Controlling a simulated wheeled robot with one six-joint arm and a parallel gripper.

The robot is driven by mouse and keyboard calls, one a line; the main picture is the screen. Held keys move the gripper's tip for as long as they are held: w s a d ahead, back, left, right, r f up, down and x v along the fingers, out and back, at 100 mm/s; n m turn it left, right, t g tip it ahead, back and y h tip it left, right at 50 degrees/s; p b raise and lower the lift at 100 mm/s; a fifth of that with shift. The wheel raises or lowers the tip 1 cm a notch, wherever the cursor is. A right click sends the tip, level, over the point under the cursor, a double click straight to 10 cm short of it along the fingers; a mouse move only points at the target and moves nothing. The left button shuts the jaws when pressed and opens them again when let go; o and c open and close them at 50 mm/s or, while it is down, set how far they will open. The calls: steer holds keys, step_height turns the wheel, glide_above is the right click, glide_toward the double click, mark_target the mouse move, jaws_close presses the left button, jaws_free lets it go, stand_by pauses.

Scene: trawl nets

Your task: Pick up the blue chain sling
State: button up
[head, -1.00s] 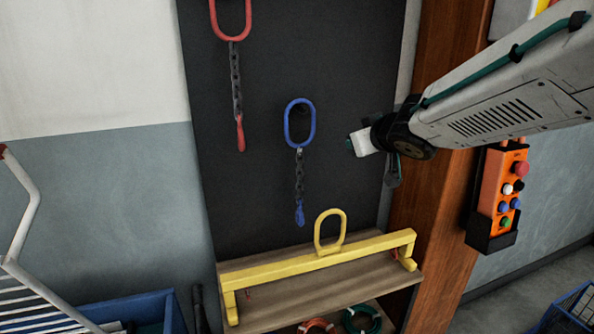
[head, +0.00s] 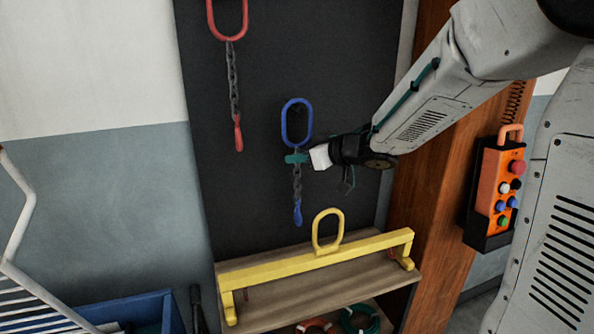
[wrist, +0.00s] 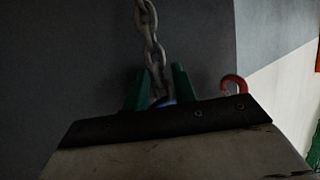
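The blue chain sling hangs against the dark board. Its blue oval ring (head: 297,121) is at the top, with a dark chain (head: 297,182) below it and a blue hook (head: 298,214) at the bottom. My gripper (head: 297,158) is at the join of ring and chain, reaching in from the right. In the wrist view, my green fingers (wrist: 157,85) stand apart on either side of the chain (wrist: 150,45), with a bit of blue showing between them. The fingers look open around it; contact cannot be made out. My gripper hides part of the upper chain.
A red chain sling (head: 211,15) hangs to the upper left. A yellow lifting beam (head: 320,263) rests on a wooden shelf (head: 345,288) below. An orange control box (head: 497,188) hangs by the wooden post (head: 445,165) at right.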

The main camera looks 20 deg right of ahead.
steer(key=shift+w+a+f, duration=0.15)
steer(key=shift+w+a, duration=0.1)
steer(key=shift+w, duration=0.15)
steer(key=shift+c, duration=0.4)
jaws_close()
